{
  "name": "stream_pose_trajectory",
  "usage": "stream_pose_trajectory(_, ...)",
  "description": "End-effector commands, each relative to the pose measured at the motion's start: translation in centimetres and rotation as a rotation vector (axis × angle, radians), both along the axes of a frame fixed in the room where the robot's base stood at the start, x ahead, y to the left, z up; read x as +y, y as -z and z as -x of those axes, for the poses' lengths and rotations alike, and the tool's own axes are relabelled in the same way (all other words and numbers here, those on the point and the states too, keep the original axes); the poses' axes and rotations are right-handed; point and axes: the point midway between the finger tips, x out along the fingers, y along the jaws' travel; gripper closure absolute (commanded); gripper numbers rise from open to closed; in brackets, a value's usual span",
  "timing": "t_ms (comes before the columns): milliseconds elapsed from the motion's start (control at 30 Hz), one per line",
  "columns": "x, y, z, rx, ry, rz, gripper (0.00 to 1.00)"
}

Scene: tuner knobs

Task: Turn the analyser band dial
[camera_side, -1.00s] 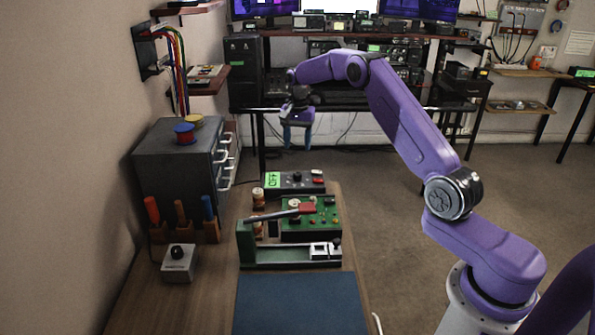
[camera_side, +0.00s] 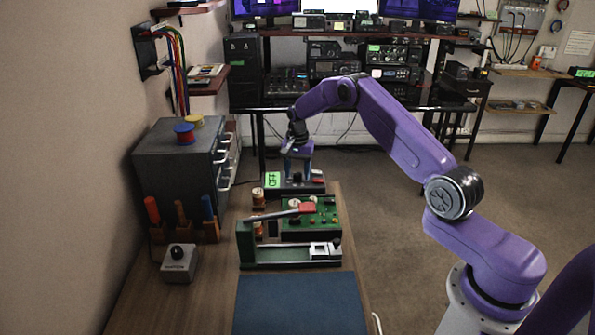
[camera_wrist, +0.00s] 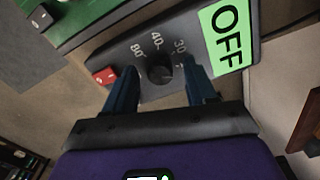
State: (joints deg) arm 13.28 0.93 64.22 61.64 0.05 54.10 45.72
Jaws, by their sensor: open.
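The analyser is a dark box (camera_wrist: 150,55) with a green screen (camera_wrist: 227,33) reading OFF. Its black band dial (camera_wrist: 160,70) sits among the marks 80, 40 and 30. A red switch (camera_wrist: 104,76) is beside it. In the side view the analyser's screen (camera_side: 273,180) shows at the far end of the bench, and its dial (camera_side: 297,178) is partly covered by my fingers. My gripper (camera_wrist: 162,88) is open, its two blue fingers on either side of the dial, apart from it as far as I can tell. In the side view my gripper (camera_side: 297,174) points down at the analyser.
A green board (camera_side: 312,222) with coloured knobs stands just in front of the analyser. A green lever press (camera_side: 290,253) is nearer on the bench. Grey drawers (camera_side: 175,160) stand to the left, and a blue mat (camera_side: 300,303) lies at the front.

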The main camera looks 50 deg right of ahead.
Motion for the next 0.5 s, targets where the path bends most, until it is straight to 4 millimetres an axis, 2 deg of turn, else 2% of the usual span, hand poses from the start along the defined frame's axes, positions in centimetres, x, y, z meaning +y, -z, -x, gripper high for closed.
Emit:
stream_pose_trajectory(33,-0.01,-0.02,0.00,0.000,0.000,0.000,0.44)
stream_pose_trajectory(200,-0.01,-0.04,0.00,0.000,0.000,0.000,0.99)
stream_pose_trajectory(500,-0.01,-0.05,0.00,0.000,-0.022,0.000,1.00)
